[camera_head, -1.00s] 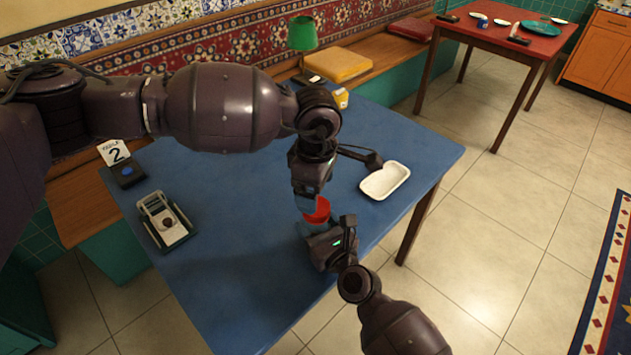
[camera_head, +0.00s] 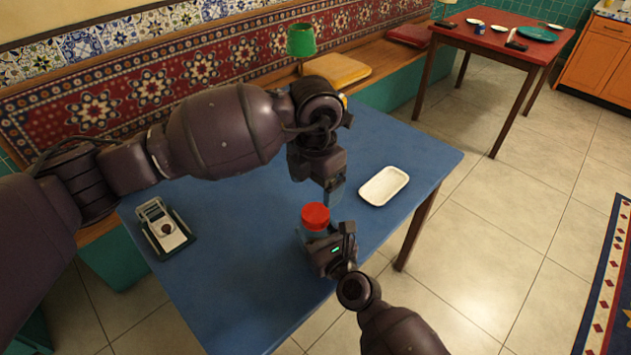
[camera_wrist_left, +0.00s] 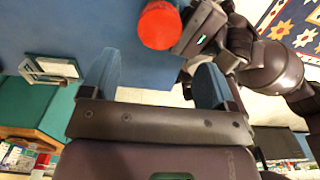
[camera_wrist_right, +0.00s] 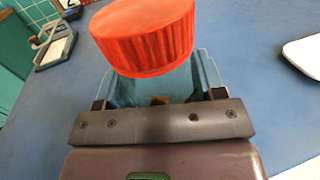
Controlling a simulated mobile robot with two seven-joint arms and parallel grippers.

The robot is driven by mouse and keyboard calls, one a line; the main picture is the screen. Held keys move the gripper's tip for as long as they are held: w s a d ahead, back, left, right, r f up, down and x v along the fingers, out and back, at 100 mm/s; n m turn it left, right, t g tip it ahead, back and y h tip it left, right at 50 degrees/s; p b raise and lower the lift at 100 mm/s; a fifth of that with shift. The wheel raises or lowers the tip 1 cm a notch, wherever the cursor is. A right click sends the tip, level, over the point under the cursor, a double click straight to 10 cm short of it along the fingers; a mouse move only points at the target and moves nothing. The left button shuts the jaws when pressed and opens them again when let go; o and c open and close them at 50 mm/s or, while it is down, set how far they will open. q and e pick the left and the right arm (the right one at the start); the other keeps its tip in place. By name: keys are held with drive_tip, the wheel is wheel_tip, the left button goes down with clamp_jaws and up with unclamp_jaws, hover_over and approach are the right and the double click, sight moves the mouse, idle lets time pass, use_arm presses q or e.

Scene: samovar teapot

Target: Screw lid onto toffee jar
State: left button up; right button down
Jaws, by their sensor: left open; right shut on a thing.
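The toffee jar stands at the front of the blue table with its red lid (camera_head: 315,216) on top. In the right wrist view the lid (camera_wrist_right: 147,36) sits level above the fingers; whether it is fully threaded I cannot tell. My right gripper (camera_head: 318,243) is shut on the jar's body (camera_wrist_right: 158,92), which is mostly hidden between the fingers. My left gripper (camera_head: 333,192) is open and empty, above and behind the lid. In the left wrist view the lid (camera_wrist_left: 159,25) is beyond the open fingers (camera_wrist_left: 155,85), apart from them.
The blue table (camera_head: 250,285) holds a white tray (camera_head: 384,186) at right and a grey-green device (camera_head: 164,227) at left. A green lamp (camera_head: 301,41) stands at the back.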

sight(315, 212)
idle(0.4)
use_arm(q)
drive_tip(key=shift+f, duration=4)
drive_tip(key=c, duration=0.9)
drive_tip(key=o, duration=1.1)
wheel_tip(315, 212, up, 12)
drive_tip(key=shift+r, duration=0.1)
